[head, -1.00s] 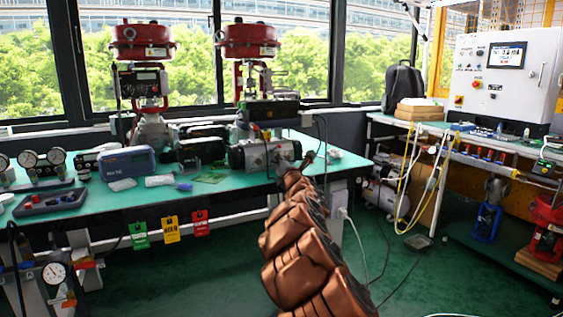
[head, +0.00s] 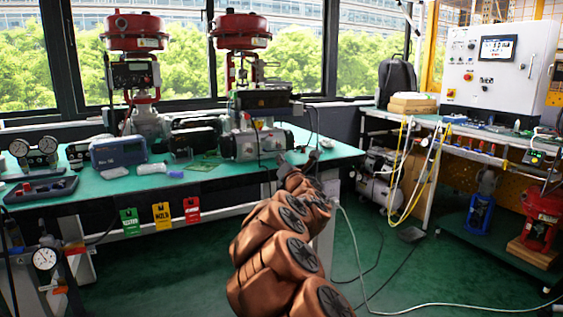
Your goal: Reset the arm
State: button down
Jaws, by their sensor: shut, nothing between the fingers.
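My copper-coloured arm (head: 285,240) rises from the bottom centre of the head view and reaches toward the right front part of the green workbench (head: 345,152). Its round joint caps face the right. My gripper (head: 314,157) is small and dark at the far end of the arm, by the right end of the bench. It is shut and empty. The fingertips are too small to make out clearly, and I cannot tell whether they touch anything.
Two valves with red actuators (head: 240,30) stand on the bench, with a blue-grey case (head: 118,151) and gauges (head: 34,151). Coloured tags (head: 161,215) hang at its front. A white control cabinet (head: 505,65) is at right. Hoses cross the green floor (head: 400,275).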

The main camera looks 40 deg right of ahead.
dwell(0.4)
jog(key=s+a+r+m+g+h+p, duration=0.25)
jog(key=s+r+m+g+p, duration=0.2)
jog(key=r+m+p, duration=0.3)
jog(key=s+a+r+m+g+h+p, duration=0.1)
jog(key=s+a+r+m+g+p, duration=0.3)
jog(key=r+m+p, duration=0.35)
jog(key=s+a+m+g+y+p, duration=0.35)
jog(key=s+a+p, duration=0.6)
jog(key=a, duration=0.35)
jog(key=s+a+m+g+y+p, duration=0.3)
jog(key=s+a+m+y+p, duration=0.15)
jog(key=s+a+p, duration=0.65)
jog(key=s+a+r+g+y+p, duration=0.2)
jog(key=s+a+g+y+p, duration=0.2)
jog(key=s+a, duration=1.1)
jog(key=shift+s+a+r+g+p, duration=0.2)
jog(key=shift+s+r+g+p, duration=0.2)
jog(key=shift+s+g, duration=0.25)
jog(key=shift+d, duration=0.1)
